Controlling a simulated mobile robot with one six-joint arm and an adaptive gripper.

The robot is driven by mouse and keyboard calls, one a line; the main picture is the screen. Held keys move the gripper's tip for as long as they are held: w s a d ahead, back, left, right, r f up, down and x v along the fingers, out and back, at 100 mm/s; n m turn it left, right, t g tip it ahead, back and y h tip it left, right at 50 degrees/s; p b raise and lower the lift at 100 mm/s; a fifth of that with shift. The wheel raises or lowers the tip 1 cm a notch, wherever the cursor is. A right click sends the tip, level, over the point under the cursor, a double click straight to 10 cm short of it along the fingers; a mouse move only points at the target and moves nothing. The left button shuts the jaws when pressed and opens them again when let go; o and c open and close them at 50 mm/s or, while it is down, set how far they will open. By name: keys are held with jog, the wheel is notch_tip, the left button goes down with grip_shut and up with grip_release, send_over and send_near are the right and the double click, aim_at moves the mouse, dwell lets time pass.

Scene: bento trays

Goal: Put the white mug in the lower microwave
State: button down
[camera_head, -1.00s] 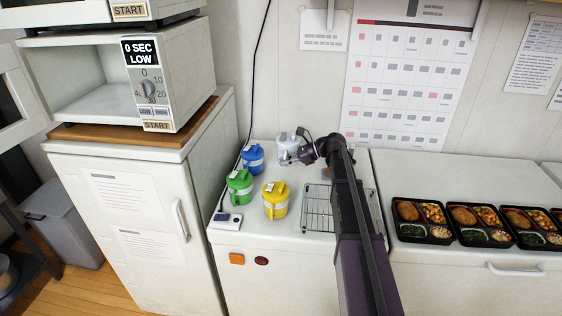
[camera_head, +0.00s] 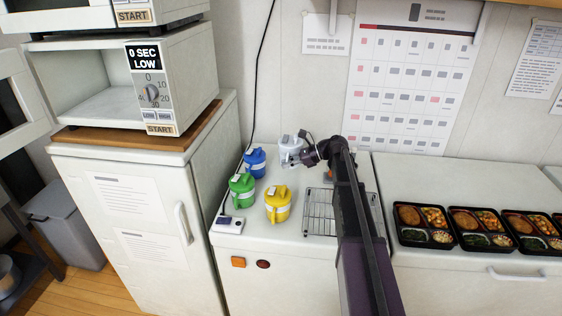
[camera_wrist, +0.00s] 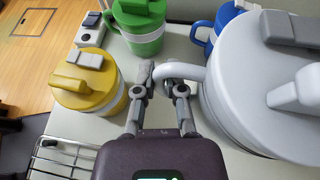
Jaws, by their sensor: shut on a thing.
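The white mug (camera_head: 291,147) stands at the back of the white counter, near the wall. In the wrist view it is large at the right, with a grey-white lid (camera_wrist: 245,75). My gripper (camera_wrist: 168,72) is shut on the white mug's handle, with the fingers at the handle's end. In the head view my gripper (camera_head: 303,157) is at the mug's right front side, partly hidden by my arm. The lower microwave (camera_head: 185,75) sits on a wooden board on the white fridge at the left. Its door is open to the left and its cavity (camera_head: 95,95) looks empty.
Blue (camera_head: 254,162), green (camera_head: 242,190) and yellow (camera_head: 278,205) mugs stand left of and in front of the white mug. A wire rack (camera_head: 320,212) lies under my arm. Several bento trays (camera_head: 425,241) are at the right. A power strip (camera_head: 228,224) is at the counter's left edge.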

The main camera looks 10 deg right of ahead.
jog(key=s+a+r+m+t+h+p, duration=0.1)
jog(key=a+r+m+t+p, duration=0.1)
jog(key=r+p, duration=0.7)
jog(key=s+a+r+m+t+h+p, duration=0.2)
jog(key=r+m+t+p, duration=0.1)
jog(key=r+p, duration=0.6)
jog(key=s+a+r+m+t+h+p, duration=0.2)
jog(key=r+m+t+p, duration=0.1)
jog(key=r+p, duration=0.6)
jog(key=shift+a+r, duration=0.15)
jog(key=shift+r, duration=0.2)
